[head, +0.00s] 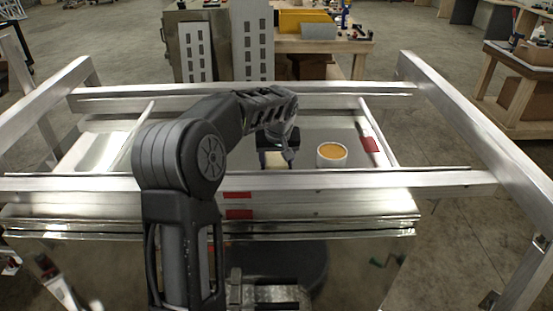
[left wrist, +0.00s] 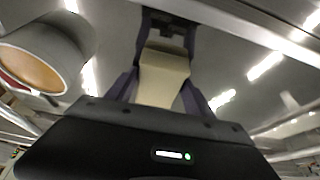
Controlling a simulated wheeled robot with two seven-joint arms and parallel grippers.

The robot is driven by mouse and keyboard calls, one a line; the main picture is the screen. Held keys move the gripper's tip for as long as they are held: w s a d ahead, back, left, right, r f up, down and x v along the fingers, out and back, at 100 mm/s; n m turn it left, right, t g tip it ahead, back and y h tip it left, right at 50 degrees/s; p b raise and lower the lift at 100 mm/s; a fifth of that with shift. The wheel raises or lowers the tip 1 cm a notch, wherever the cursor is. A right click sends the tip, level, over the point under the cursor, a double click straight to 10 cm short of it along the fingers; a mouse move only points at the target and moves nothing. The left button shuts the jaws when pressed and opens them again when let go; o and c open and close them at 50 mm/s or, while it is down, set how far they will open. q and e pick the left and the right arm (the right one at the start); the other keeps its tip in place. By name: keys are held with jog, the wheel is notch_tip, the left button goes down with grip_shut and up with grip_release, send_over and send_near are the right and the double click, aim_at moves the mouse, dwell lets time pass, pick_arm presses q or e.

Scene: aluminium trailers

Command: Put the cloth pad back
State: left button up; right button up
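A cream pad (left wrist: 163,76), which looks like the cloth pad, sits between the two fingers of my left gripper (left wrist: 162,60) in the left wrist view. The fingers appear closed on its sides. In the head view my left gripper (head: 277,158) reaches over the trailer frame, low over the metal panel, and a bit of the cream pad (head: 275,161) shows there. I cannot tell whether the pad touches the panel. A white tub (head: 331,160) with orange contents stands just right of the gripper; it also shows in the left wrist view (left wrist: 62,42). My right gripper is out of view.
Aluminium rails (head: 440,178) frame the panel (head: 215,150) front and back, with slanted bars at both sides. Red patches (head: 369,144) mark the right bar and front rail. Free panel surface lies around the tub. A workbench (head: 325,46) stands behind.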

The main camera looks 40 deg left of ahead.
pick_arm(q)
jog(key=o, duration=0.4)
jog(key=shift+r, duration=0.1)
jog(key=shift+r, duration=0.2)
jog(key=shift+s+d+r, duration=0.1)
jog(key=shift+r, duration=0.15)
jog(key=b+v, duration=0.2)
jog(key=v, duration=0.9)
jog(key=shift+r, duration=0.15)
